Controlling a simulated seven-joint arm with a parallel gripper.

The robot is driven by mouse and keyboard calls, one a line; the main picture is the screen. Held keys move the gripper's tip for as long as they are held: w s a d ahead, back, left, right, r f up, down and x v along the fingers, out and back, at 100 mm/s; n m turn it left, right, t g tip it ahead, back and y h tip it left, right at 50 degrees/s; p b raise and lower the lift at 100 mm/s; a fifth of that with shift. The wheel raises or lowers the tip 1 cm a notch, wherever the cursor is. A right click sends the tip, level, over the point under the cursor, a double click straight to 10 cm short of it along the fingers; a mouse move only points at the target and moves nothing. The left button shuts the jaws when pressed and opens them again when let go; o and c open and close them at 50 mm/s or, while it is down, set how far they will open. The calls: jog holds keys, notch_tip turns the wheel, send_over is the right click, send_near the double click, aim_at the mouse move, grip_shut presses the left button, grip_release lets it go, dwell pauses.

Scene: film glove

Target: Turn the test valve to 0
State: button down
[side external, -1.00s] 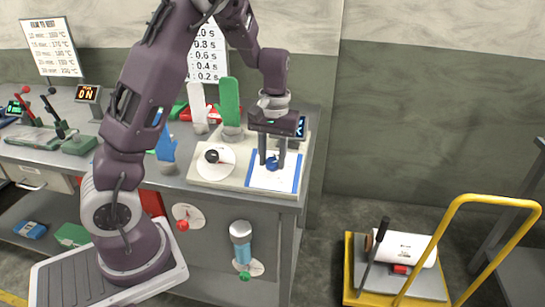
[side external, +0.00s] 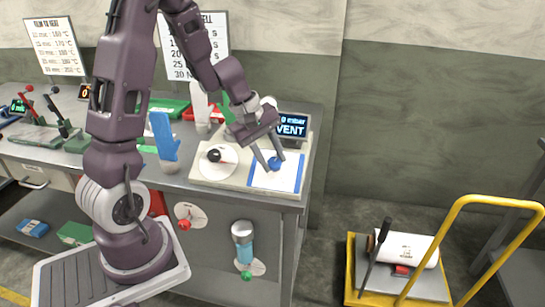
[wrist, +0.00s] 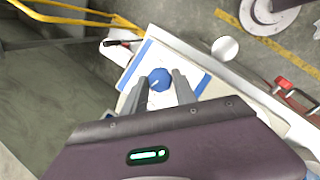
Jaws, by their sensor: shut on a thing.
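The test valve is a small blue knob (side external: 274,163) on a white, blue-edged plate (side external: 290,178) at the right of the bench unit. It also shows in the wrist view as a round blue knob (wrist: 159,79) with a light pointer mark. My gripper (side external: 268,160) reaches down to it from the upper left, tilted, with its fingers on either side of the knob. In the wrist view my gripper (wrist: 161,84) is shut on the blue knob. The display (side external: 291,126) behind reads "VENT", with part of a mbar line above it. No scale around the knob can be read.
A round white dial with a black knob (side external: 214,156) sits just left of the plate. A blue glove form (side external: 163,138) and a white one (side external: 200,106) stand further left. A yellow trolley (side external: 352,270) is on the floor at right.

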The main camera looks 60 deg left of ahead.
jog(key=shift+s+f+n+t, duration=0.1)
jog(key=shift+s+n+t, duration=0.1)
jog(key=shift+n+t, duration=1.1)
jog(key=shift+d+n+g, duration=0.1)
jog(key=shift+n+g, duration=0.2)
jog(key=shift+n, duration=0.3)
jog(key=c, duration=1)
grip_release()
jog(key=v, duration=0.7)
